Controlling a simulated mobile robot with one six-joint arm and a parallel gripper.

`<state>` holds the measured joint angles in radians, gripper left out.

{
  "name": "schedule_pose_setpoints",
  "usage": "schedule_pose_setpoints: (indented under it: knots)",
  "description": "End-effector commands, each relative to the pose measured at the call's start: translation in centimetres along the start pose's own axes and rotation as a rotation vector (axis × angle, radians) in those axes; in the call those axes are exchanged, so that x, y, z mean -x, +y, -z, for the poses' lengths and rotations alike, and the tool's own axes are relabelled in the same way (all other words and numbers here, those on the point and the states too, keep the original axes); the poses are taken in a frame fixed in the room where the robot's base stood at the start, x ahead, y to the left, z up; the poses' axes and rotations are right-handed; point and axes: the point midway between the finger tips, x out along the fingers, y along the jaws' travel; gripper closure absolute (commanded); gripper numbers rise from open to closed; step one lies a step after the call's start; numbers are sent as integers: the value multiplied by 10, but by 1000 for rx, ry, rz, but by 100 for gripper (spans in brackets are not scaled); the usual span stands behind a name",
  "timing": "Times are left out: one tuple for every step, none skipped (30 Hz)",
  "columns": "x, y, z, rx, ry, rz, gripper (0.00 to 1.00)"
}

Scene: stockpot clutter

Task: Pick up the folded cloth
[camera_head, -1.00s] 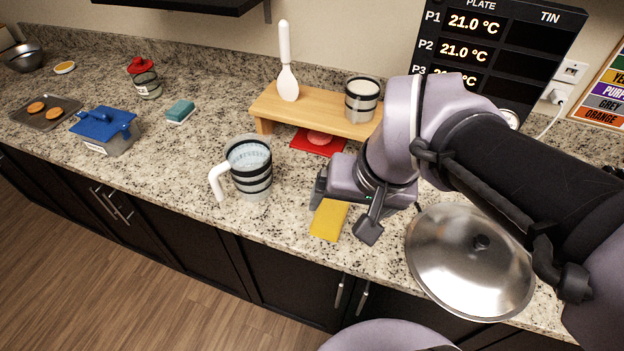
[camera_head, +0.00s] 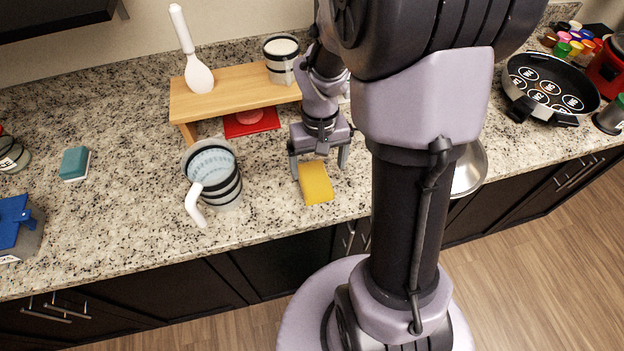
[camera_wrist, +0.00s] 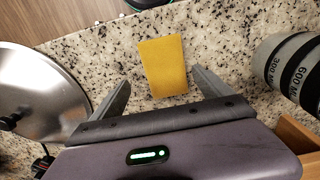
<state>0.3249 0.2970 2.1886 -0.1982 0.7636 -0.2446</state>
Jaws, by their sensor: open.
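The folded cloth is yellow and lies flat on the counter; in the head view the cloth (camera_head: 315,184) is near the counter's front edge. In the wrist view the cloth (camera_wrist: 163,66) lies ahead of the fingers, near the middle. My gripper (camera_head: 318,166) is open and empty, with its fingers spread to either side of the cloth's back end in the head view. In the wrist view my gripper (camera_wrist: 158,92) shows both fingers apart, with the cloth between and beyond their tips. I cannot tell how high the fingertips are above the counter.
A banded pitcher (camera_head: 214,178) stands left of the cloth. A wooden riser (camera_head: 235,93) with a spoon rest (camera_head: 199,78) and a banded cup (camera_head: 281,60) stands behind, a red mat (camera_head: 252,122) beneath. A steel lid (camera_wrist: 40,95) lies on the cloth's other side.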

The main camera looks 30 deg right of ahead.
Motion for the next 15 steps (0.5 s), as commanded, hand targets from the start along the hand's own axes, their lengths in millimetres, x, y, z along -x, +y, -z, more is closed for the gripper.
schedule_pose_setpoints:
  knots:
    - [-4, 0, 0, 1, 0, 0, 11]
    - [-7, -1, 0, 1, 0, 0, 11]
    - [-12, -2, 0, 2, 0, 0, 11]
    - [-16, -3, 0, 2, -1, 0, 11]
    - [-22, -4, 0, 2, -2, 0, 11]
    - [-31, -6, 1, 3, -1, 0, 11]
    - [-38, -8, 1, 3, -1, 0, 11]
    - [-44, -8, 1, 2, -2, 0, 11]
    - [-51, -8, 1, 2, -1, 0, 11]
    - [-54, -8, 1, 1, -1, 0, 11]
    - [-56, -8, 1, 1, 0, 0, 11]
    - [-55, -8, 1, 1, 1, 0, 11]
    - [-54, -8, 2, 1, 1, 0, 11]
    - [-54, -8, 2, 1, 2, 0, 11]
    - [-53, -8, 2, 1, 2, 0, 11]
